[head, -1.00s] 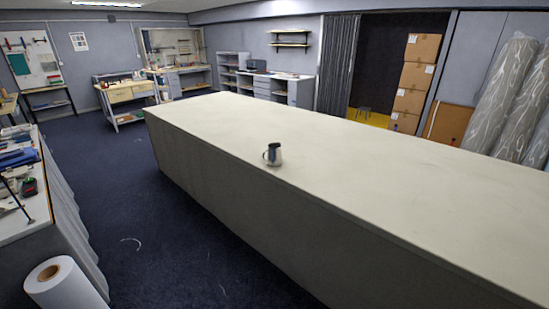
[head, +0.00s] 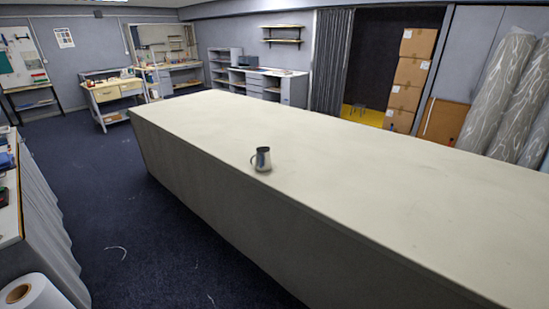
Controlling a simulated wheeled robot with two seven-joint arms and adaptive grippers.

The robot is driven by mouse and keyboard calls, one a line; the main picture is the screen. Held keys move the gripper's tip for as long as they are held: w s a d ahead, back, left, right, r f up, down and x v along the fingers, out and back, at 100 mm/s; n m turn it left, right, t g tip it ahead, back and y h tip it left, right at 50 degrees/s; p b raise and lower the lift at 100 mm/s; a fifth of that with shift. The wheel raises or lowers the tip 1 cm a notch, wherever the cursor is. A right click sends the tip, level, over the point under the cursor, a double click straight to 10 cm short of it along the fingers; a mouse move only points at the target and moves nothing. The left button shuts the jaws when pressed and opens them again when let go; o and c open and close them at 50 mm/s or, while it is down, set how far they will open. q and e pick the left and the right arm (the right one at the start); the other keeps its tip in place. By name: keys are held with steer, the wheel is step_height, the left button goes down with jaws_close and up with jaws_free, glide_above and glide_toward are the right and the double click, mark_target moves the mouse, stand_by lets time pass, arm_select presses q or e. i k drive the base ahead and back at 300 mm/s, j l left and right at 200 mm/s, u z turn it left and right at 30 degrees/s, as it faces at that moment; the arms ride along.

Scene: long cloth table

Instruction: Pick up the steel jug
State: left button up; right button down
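The steel jug (head: 263,160) stands upright on the long cloth-covered table (head: 340,180), close to the table's near long edge. Its handle points to the left in the head view. Nothing stands beside it. Neither of my grippers shows in the head view.
Dark blue carpet (head: 120,220) lies open between the long table and a draped side bench (head: 45,235) at the left. A white roll (head: 45,293) stands at the lower left. Workbenches line the far wall, and cardboard boxes (head: 408,85) and wrapped rolls (head: 495,90) stand behind the table.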

mark_target(263, 164)
steer(key=i+j+z, duration=0.2)
steer(key=i, duration=0.25)
steer(key=i+j+z, duration=0.2)
steer(key=i, duration=0.2)
steer(key=i+j+z, duration=0.1)
steer(key=j, duration=0.2)
steer(key=i+j+z, duration=0.2)
steer(key=j, duration=0.4)
steer(key=j+z, duration=0.25)
steer(key=j, duration=0.85)
steer(key=j+z, duration=0.3)
steer(key=j, duration=0.85)
